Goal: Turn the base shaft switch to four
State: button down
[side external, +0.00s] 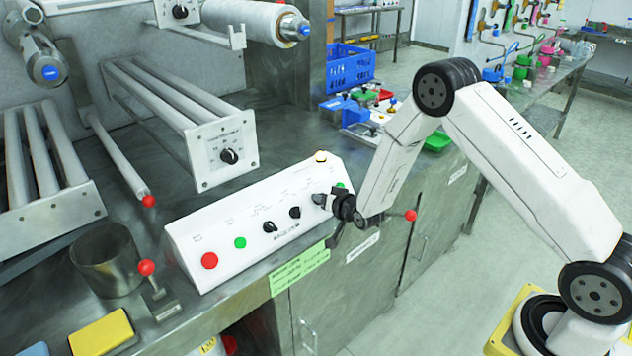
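A white sloped control box (255,224) lies on the steel bench. Its face carries a left black rotary knob (269,226), a right black rotary knob (295,211), a red button (209,260) and a green button (240,243). Another black dial (229,156) is on the white end plate of the roller frame behind. The printing is too small to read, so I cannot tell which is the base shaft switch or where it points. My gripper (322,199) is at the box's right end, right of both knobs. It hides part of the face there; its finger gap is unclear.
A red-tipped lever (410,215) sticks out at the bench's front, right of my gripper. A steel cup (106,262), a red-knobbed clamp (147,268) and a yellow block (101,333) stand at the left. A blue crate (350,68) sits at the back.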

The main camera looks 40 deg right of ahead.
jog(key=shift+n, duration=0.4)
jog(key=n+y, duration=0.1)
jog(key=n, duration=0.2)
jog(key=n+y, duration=0.1)
jog(key=n, duration=0.2)
jog(key=n+y, duration=0.1)
jog(key=n, duration=0.2)
jog(key=n+y, duration=0.1)
jog(key=n, duration=0.2)
jog(key=shift+n, duration=0.4)
jog(key=c, duration=0.7)
grip_release()
jog(key=shift+o, duration=0.2)
jog(key=shift+s, duration=0.1)
jog(key=v, duration=0.7)
jog(key=shift+s+d+r, duration=0.2)
jog(key=shift+s, duration=0.05)
